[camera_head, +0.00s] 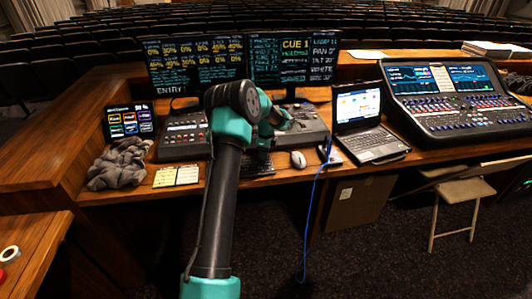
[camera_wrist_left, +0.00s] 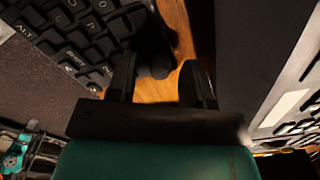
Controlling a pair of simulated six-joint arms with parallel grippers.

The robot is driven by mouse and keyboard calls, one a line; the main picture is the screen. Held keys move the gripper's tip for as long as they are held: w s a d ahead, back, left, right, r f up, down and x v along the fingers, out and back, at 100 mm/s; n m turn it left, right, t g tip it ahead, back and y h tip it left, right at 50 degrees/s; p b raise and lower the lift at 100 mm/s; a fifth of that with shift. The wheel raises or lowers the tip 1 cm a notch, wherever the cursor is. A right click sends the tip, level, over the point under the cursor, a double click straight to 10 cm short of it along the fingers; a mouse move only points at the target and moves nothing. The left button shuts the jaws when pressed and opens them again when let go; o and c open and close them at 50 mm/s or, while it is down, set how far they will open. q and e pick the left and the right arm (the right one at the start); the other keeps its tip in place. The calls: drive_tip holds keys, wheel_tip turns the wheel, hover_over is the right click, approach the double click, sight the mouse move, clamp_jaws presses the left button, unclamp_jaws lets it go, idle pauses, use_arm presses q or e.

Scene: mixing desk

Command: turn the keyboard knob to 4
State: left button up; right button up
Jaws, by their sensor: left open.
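The keyboard (camera_wrist_left: 75,35) shows at the upper left of the left wrist view, with dark keys. In the head view a dark keyboard (camera_head: 260,164) lies on the desk, partly hidden by my left arm. A dark rounded piece (camera_wrist_left: 155,58), apparently the keyboard knob, sits at the keyboard's edge. My left gripper (camera_wrist_left: 160,85) is open, with one finger on each side of that piece; contact cannot be told. It also shows, small and dark, in the head view (camera_head: 284,121). No number or pointer on the knob is readable. My right gripper is out of view.
Two monitors (camera_head: 290,61) stand behind. A white mouse (camera_head: 298,160), a laptop (camera_head: 365,138) and a mixing console (camera_head: 462,108) lie to the right. A crumpled grey cloth (camera_head: 120,165) lies left. A blue cable (camera_head: 313,200) hangs off the front edge.

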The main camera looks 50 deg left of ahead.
use_arm(q)
drive_tip(key=shift+r, duration=0.1)
wheel_tip(320, 180, up, 17)
idle(0.6)
drive_tip(key=shift+r, duration=0.1)
